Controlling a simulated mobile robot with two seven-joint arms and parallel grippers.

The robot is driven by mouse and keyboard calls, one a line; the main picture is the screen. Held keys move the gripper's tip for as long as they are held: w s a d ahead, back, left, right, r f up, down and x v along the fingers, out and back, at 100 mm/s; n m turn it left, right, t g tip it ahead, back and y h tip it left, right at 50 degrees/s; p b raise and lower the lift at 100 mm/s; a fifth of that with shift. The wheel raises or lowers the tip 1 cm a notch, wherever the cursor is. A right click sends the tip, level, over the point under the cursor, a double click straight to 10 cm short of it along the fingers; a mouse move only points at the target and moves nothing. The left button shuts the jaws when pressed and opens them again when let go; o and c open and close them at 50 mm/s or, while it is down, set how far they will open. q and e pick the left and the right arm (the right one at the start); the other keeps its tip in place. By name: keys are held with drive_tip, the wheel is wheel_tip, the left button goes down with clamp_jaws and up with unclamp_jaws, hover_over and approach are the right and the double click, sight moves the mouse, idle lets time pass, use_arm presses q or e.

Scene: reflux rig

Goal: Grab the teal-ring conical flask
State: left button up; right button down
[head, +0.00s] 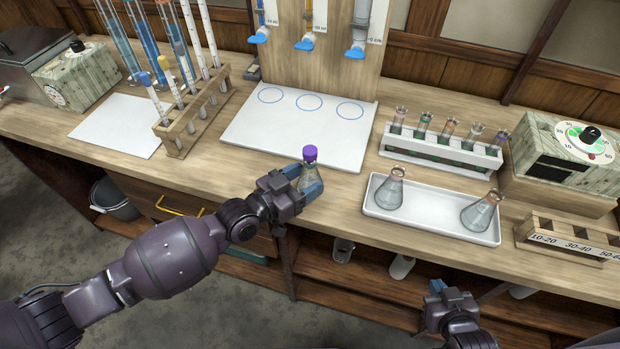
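A small clear conical flask with a purple cap (309,154) stands upright at the front edge of the white board. My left gripper (308,188) is around its body, with blue fingertips against the glass, and seems shut on it. The gripper hides much of the flask, and I cannot make out a teal ring on it. Two more conical flasks stand in the white tray: one at the left (389,190) and one at the right (478,213), both with pinkish rims. My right gripper (437,287) is low in front of the bench, apart from everything; its opening is unclear.
A white rack (440,152) of stoppered tubes stands behind the tray (430,226). A wooden tube rack (190,120) is at the left. The white board (255,130) has blue circles below hanging dispensers (308,40). A labelled wooden block (565,238) and dial box (570,150) are right.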

use_arm(q)
drive_tip(key=c, duration=0.5)
drive_tip(key=shift+r, duration=0.1)
